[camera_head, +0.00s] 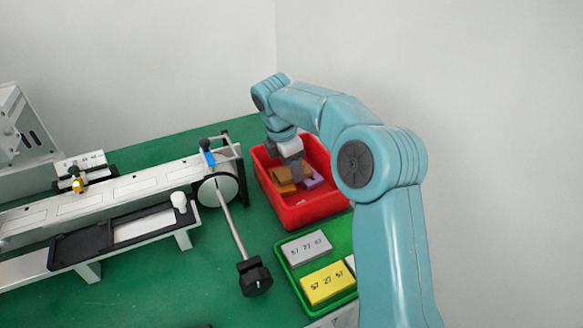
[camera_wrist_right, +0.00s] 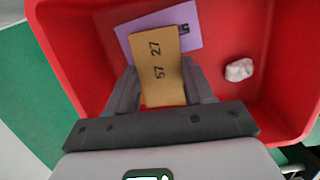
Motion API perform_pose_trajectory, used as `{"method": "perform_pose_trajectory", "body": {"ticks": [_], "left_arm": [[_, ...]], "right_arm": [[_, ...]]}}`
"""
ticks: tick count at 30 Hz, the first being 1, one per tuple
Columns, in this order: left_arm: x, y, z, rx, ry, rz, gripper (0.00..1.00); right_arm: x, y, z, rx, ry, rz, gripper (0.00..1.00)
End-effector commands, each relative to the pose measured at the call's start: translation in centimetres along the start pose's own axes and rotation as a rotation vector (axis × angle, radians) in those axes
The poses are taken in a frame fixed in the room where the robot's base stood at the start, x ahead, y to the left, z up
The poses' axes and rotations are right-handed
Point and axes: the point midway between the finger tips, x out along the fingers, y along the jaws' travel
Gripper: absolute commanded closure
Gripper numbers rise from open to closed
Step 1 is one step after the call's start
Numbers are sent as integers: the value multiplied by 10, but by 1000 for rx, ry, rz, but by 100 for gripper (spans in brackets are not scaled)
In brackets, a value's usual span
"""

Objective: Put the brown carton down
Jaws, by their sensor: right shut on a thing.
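The brown carton (camera_wrist_right: 158,62), printed with "57 27", is between the fingers of my right gripper (camera_wrist_right: 162,92) in the right wrist view. The gripper is shut on it. In the head view, the right gripper (camera_head: 294,174) reaches down into the red bin (camera_head: 310,211), and the brown carton (camera_head: 281,177) shows beside its fingers. A purple carton (camera_wrist_right: 191,27) lies in the bin, partly covered by the brown one. I cannot tell whether the brown carton touches it. My left gripper is not in view.
A crumpled white scrap (camera_wrist_right: 239,69) lies in the bin. A green tray (camera_head: 285,269) in front holds a grey carton (camera_head: 307,247) and a yellow carton (camera_head: 327,284). A conveyor (camera_head: 130,193) with a rod and black knob (camera_head: 254,277) stands left of the bin.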

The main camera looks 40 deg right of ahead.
Motion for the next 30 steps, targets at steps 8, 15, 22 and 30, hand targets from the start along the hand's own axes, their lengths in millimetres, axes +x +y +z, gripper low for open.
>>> {"method": "perform_pose_trajectory", "body": {"ticks": [8, 15, 22, 30], "left_arm": [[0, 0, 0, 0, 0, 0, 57], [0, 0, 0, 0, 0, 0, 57], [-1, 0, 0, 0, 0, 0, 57], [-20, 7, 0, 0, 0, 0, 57]], "right_arm": [[2, 0, 0, 0, 0, -1, 63], [2, 0, 0, 0, 0, 0, 22], [-1, 0, 0, 1, 0, 1, 22], [-56, 1, 1, 1, 0, 5, 22]]}}
